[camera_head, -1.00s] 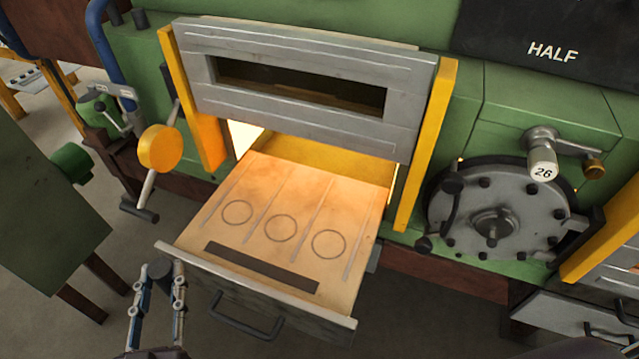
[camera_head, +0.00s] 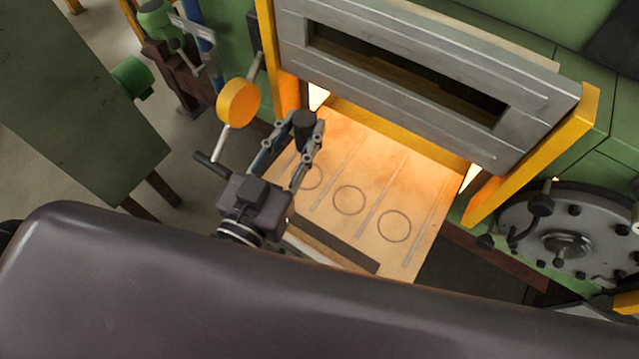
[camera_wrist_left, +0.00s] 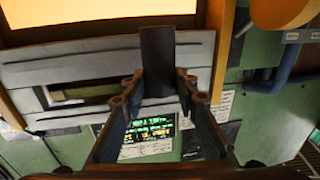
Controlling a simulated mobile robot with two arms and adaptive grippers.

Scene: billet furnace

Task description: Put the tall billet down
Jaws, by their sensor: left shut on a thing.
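The tall billet (camera_head: 304,130) is a dark cylinder, upright, between the fingertips of my left gripper (camera_head: 303,140). The gripper is shut on it over the left part of the pale furnace tray (camera_head: 383,190). The tray has three drawn circles; the left circle (camera_head: 309,178) is partly hidden by a finger. How high the billet is above the tray cannot be told. In the left wrist view the billet (camera_wrist_left: 158,60) stands between both fingertips (camera_wrist_left: 157,85). My right gripper is out of view.
The raised grey furnace door (camera_head: 430,85) hangs behind the tray between yellow posts. A yellow disc handle (camera_head: 238,102) is close to the left of my gripper. A round bolted hatch (camera_head: 565,235) is at right. The middle and right circles (camera_head: 394,226) are bare.

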